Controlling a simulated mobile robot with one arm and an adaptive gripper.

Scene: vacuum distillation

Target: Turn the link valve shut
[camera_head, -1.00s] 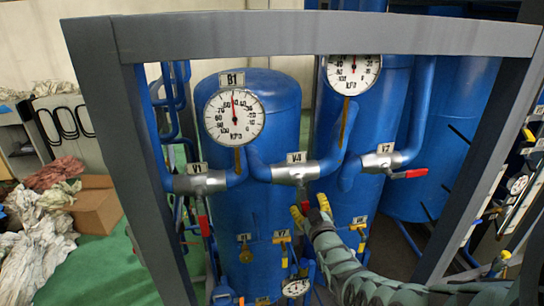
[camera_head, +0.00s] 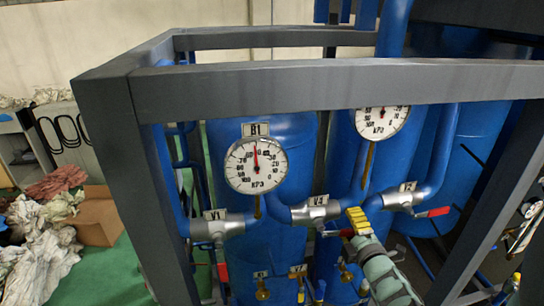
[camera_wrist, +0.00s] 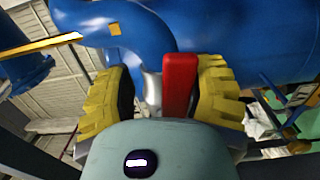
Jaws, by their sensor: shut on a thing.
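The link valve (camera_head: 316,213) is the middle silver valve body, on the blue pipe joining the two blue tanks. Its tag seems to read V3. Its red lever (camera_head: 337,233) points right from the valve body, and its far end is at the yellow fingers. My gripper (camera_head: 357,221) is at the lever's right end. In the wrist view, the red lever (camera_wrist: 180,85) stands between the two yellow finger pads of my gripper (camera_wrist: 168,95), which is shut on it. A silver stem (camera_wrist: 152,88) shows beside the lever.
Valve V1 (camera_head: 220,226) at left has its red lever hanging down. A grey frame bar (camera_head: 330,88) crosses above. Gauges (camera_head: 255,166) and small yellow valves (camera_head: 262,290) are nearby.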

